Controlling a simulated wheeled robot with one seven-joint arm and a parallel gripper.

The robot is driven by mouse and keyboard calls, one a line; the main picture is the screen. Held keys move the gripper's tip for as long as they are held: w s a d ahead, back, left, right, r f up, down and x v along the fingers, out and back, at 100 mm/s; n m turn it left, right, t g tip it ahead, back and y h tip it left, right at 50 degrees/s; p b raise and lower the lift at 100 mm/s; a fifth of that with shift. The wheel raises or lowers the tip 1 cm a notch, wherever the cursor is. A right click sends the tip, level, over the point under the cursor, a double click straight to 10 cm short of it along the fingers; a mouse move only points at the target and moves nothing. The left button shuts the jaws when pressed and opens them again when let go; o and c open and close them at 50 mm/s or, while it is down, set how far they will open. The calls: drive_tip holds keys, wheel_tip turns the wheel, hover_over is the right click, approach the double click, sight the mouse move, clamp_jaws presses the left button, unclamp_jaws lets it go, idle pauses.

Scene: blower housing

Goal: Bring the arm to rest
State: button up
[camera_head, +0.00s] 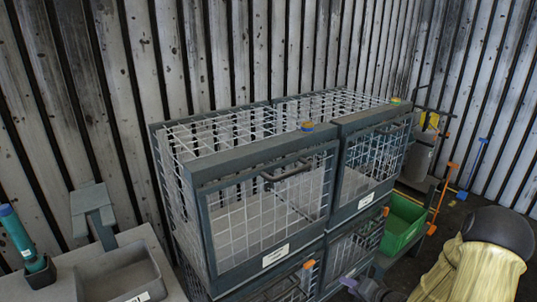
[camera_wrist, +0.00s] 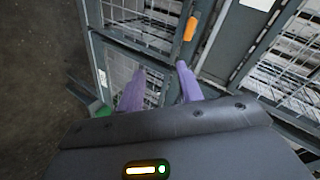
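My gripper (camera_wrist: 161,68) shows in the wrist view with its two purple fingers apart and nothing visible between them. It points toward the wire cages. In the head view, a purple part of my gripper (camera_head: 348,283) shows at the bottom edge, in front of the lower cages; the rest is partly cut off. My arm, in a pale sleeve with a dark round joint, fills the bottom right corner of the head view. In the wrist view an orange latch (camera_wrist: 190,28) lies beyond the fingertips, on the cage front. I cannot tell the exact gap to the cage.
Stacked wire cages (camera_head: 260,145) with grey frames fill the middle. A green bin (camera_head: 402,222) sits right of them. A grey counter with a sink (camera_head: 118,275) and a teal bottle (camera_head: 18,235) stand at left. Dark floor (camera_wrist: 40,60) is open at the wrist view's left.

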drive_tip(key=s+a+r+n+g+h+p, duration=0.1)
drive_tip(key=s+r+n+g+h+p, duration=0.15)
drive_tip(key=r, duration=0.45)
drive_tip(key=s+a+r+n+g+h+p, duration=0.2)
drive_tip(key=s+r+h, duration=0.1)
drive_tip(key=r, duration=0.3)
drive_tip(key=s+a+r+n+g+p, duration=0.2)
drive_tip(key=s+a+r, duration=0.5)
drive_tip(key=s, duration=0.5)
wheel_tip(320, 180, up, 3)
drive_tip(key=shift+s+f+g+p, duration=0.1)
drive_tip(key=shift+s+g+p, duration=0.25)
drive_tip(key=shift+g+p, duration=0.3)
drive_tip(key=shift+h, duration=0.25)
drive_tip(key=shift+c, duration=0.3)
